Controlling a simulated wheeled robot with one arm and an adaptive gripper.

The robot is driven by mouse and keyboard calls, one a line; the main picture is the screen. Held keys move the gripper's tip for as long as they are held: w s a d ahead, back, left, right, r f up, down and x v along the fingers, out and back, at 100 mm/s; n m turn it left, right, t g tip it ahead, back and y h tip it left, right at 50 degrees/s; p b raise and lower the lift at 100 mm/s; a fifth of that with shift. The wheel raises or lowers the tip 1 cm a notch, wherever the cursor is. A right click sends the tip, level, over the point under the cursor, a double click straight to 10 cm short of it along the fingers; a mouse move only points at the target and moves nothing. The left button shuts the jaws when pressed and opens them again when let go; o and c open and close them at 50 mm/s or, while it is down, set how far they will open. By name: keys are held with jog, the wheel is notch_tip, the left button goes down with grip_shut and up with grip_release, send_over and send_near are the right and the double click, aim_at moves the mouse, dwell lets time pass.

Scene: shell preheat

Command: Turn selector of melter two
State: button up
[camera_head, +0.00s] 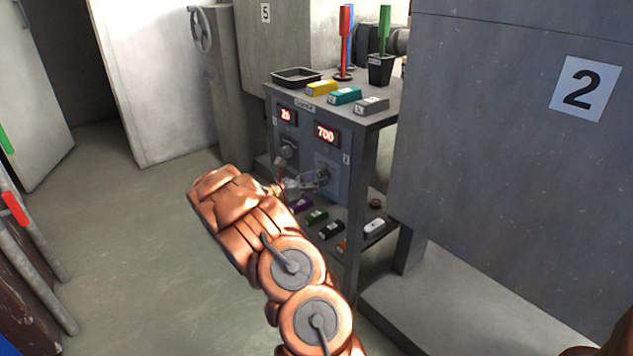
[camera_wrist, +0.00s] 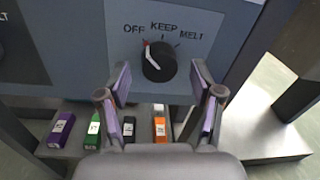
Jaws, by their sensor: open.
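The selector of melter two is a round black knob (camera_wrist: 159,64) on a grey-blue panel marked OFF, KEEP and MELT. Its red mark points up and left, toward OFF. In the head view the selector (camera_head: 323,175) sits below the red display (camera_head: 326,133) reading 700, beside a small 2 label. My gripper (camera_head: 299,185) is in front of this panel. In the wrist view my gripper (camera_wrist: 161,80) is open, with its fingertips to the left and right of the knob's lower part. Nothing is between them that I can see gripped; contact with the knob cannot be told.
Another display (camera_head: 287,115) reads about 20, above a second selector (camera_head: 289,149) at left. Coloured blocks lie on the lower shelf, including a green one (camera_head: 316,216). The top holds a black tray (camera_head: 297,77) and blocks. A large grey cabinet (camera_head: 500,150) marked 2 stands right.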

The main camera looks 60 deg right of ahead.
jog(key=shift+s+d, duration=0.1)
jog(key=shift+d, duration=0.1)
jog(key=c, duration=1.1)
